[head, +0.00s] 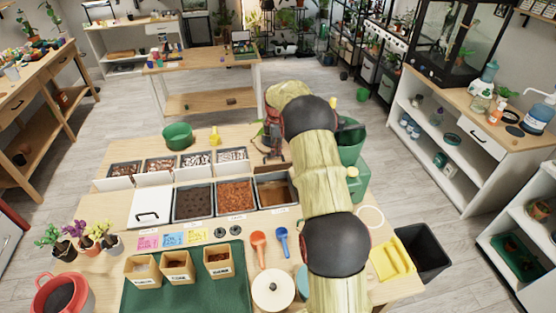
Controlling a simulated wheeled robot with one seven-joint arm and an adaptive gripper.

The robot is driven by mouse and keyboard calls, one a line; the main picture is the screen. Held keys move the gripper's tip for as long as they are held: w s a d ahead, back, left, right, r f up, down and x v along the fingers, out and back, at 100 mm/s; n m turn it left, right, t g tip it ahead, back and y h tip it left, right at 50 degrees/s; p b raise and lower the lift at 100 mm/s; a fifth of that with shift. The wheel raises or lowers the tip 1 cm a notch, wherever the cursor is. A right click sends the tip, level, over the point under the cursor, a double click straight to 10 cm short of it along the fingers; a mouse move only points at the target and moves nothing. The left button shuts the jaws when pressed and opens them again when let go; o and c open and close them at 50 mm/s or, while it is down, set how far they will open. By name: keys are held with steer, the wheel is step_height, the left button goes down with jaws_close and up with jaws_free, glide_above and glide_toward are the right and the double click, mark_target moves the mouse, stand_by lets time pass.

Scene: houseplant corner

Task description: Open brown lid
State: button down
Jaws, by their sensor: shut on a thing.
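A row of bins stands on the table. The rightmost bin (277,194) is uncovered in front and shows a brown inside. A narrow brown panel, which looks like the brown lid (278,169), shows at its back edge, partly hidden by my arm. My gripper (272,155) is at this back edge, pointing down, and is shut on what looks like the lid. The fingertips are small and dark here, so the exact grip is hard to see. My arm hides the bin's right side.
A white lid with a black handle (152,209) covers the leftmost bin. Bins of dark soil (194,202) and orange-brown material (235,196) stand between. Small trays line the back. A green bowl (177,135) and yellow bottle (214,137) stand behind. Scoops (258,243) lie in front.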

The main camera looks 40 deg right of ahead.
steer(key=w, duration=0.1)
steer(key=w+d+p, duration=0.2)
steer(key=w, duration=0.1)
steer(key=shift+w+f, duration=0.1)
steer(key=shift+f, duration=0.3)
steer(key=c, duration=2.5)
jaws_free()
steer(key=shift+f, duration=0.25)
steer(key=shift+o, duration=1.1)
steer(key=shift+s+a, duration=0.1)
steer(key=shift+s, duration=0.15)
steer(key=o, duration=0.4)
steer(key=shift+w+f, duration=0.15)
steer(key=shift+w, duration=0.05)
steer(key=shift+w+d+r+p, duration=0.6)
steer(key=shift+w+r+p, duration=0.35)
steer(key=shift+w+p, duration=0.4)
steer(key=shift+w+d+r+p, duration=0.65)
steer(key=shift+w+r+p, duration=0.35)
steer(key=shift+p, duration=0.6)
steer(key=shift+w+d+r+p, duration=0.6)
steer(key=shift+w+r+p, duration=0.25)
steer(key=shift+w+p, duration=0.55)
